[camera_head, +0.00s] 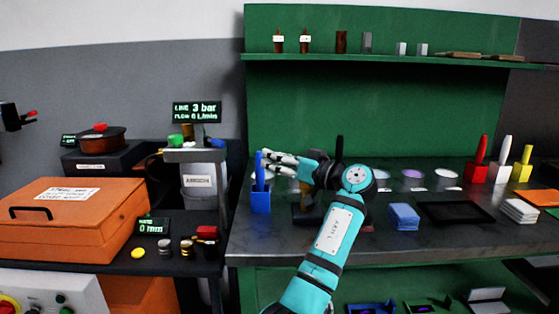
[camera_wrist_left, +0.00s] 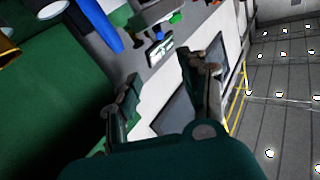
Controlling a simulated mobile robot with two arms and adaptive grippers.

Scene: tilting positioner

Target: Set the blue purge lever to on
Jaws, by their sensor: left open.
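A small blue lever-like part (camera_head: 216,142) shows at the right end of the argon stand's top, beside a green knob (camera_head: 176,140). I take it for the purge lever; its setting is too small to read. A small blue piece also shows near the top of the left wrist view (camera_wrist_left: 175,18). My left gripper (camera_head: 268,164) is to the right of the stand, pointing left, apart from the blue part. Its fingers are open and empty, also in the left wrist view (camera_wrist_left: 158,75). My right gripper is not in view.
A blue block with an upright blue stick (camera_head: 260,198) stands at the bench's left end, right by my left fingertips. An orange case (camera_head: 70,220) lies at left. Small items stand on the bench at right.

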